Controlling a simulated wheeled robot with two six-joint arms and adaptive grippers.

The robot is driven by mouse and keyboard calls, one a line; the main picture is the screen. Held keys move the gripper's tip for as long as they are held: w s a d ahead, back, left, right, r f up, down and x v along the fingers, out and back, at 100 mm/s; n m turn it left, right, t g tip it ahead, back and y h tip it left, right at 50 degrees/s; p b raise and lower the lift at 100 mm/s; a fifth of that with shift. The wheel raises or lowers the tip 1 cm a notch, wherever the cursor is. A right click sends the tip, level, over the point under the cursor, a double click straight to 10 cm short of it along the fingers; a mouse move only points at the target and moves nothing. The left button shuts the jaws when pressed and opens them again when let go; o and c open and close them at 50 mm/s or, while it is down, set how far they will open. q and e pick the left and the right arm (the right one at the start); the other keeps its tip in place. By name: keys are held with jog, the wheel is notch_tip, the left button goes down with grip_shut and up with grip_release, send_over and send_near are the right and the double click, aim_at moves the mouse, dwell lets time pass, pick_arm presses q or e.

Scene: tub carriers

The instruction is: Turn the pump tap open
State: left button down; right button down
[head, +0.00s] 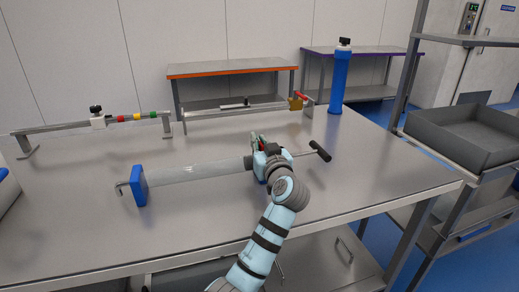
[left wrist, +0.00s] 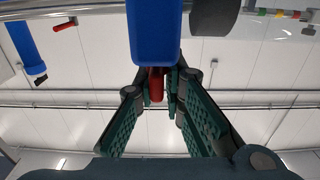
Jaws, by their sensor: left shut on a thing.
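The pump lies across the steel table, with a clear barrel (head: 195,171), a blue end block (head: 139,186) at its left and a rod ending in a black T-handle (head: 320,151) at its right. My left gripper (head: 258,143) is at the right end of the barrel and hides most of the fittings there. In the left wrist view, a blue block (left wrist: 155,30) is at the top, with a red tap lever (left wrist: 157,90) below it. My left gripper (left wrist: 160,78) is shut on this red lever. The tap's exact angle is hard to tell. My right gripper is not in view.
Behind the pump stand a rail with coloured bands (head: 139,116) and a pipe with a brass valve (head: 296,103) and red lever. A blue cylinder (head: 339,80) stands upright at the back right. A grey tub (head: 462,138) sits on a rack to the right. The front tabletop is clear.

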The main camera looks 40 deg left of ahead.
aim_at(262, 147)
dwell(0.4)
pick_arm(q)
jog(key=c, duration=1.6)
grip_release()
jog(key=v, duration=0.7)
jog(key=shift+s+d, duration=0.1)
jog(key=shift+d, duration=0.15)
